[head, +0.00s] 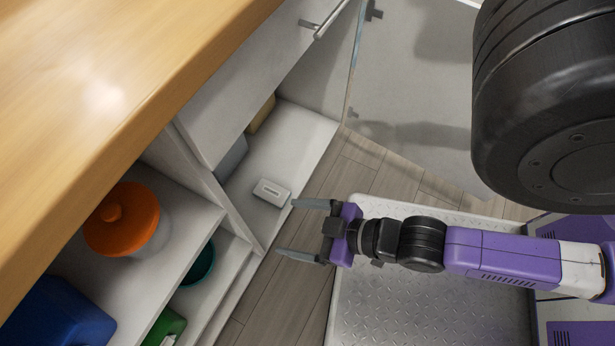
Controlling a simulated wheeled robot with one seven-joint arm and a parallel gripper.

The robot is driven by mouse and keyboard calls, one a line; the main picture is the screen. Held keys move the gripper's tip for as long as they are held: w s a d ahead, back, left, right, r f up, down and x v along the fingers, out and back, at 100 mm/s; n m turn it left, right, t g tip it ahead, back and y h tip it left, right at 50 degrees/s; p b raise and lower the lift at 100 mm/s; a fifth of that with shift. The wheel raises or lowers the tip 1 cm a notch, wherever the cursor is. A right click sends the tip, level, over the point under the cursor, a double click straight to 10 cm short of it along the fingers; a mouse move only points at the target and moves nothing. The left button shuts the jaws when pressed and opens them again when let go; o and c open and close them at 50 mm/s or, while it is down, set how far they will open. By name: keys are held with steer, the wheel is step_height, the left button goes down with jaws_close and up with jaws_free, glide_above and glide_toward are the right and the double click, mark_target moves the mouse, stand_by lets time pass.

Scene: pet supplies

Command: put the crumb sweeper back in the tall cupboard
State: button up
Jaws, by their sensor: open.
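A small white-grey box-shaped item (271,192), which may be the crumb sweeper, lies on the white floor of an open cupboard (306,139), near its front edge. I cannot tell for sure that it is the sweeper. My gripper (296,230) is open and empty. Its two grey fingers point left toward the cupboard, and the upper fingertip is close to the item's right end in the picture, with a gap between them. The cupboard's door (405,100) stands open at the upper right.
A grey box (231,158) and a tan box (262,114) stand deeper in the cupboard. Left of it, open shelves hold an orange-lidded jar (122,218), a teal bowl (200,266) and blue and green items. A wooden countertop (110,90) overhangs. Wooden floor (290,290) is clear.

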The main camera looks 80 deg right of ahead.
step_height(320, 180, up, 11)
steer(key=s+a+t+y, duration=0.1)
steer(key=s+t, duration=0.1)
steer(key=shift+s+a+r+n+t, duration=0.2)
steer(key=shift+s+n+t, duration=0.1)
steer(key=shift+n, duration=0.1)
step_height(320, 180, up, 29)
steer(key=p, duration=2.8)
steer(key=shift+f+p, duration=0.15)
steer(key=shift+p, duration=0.25)
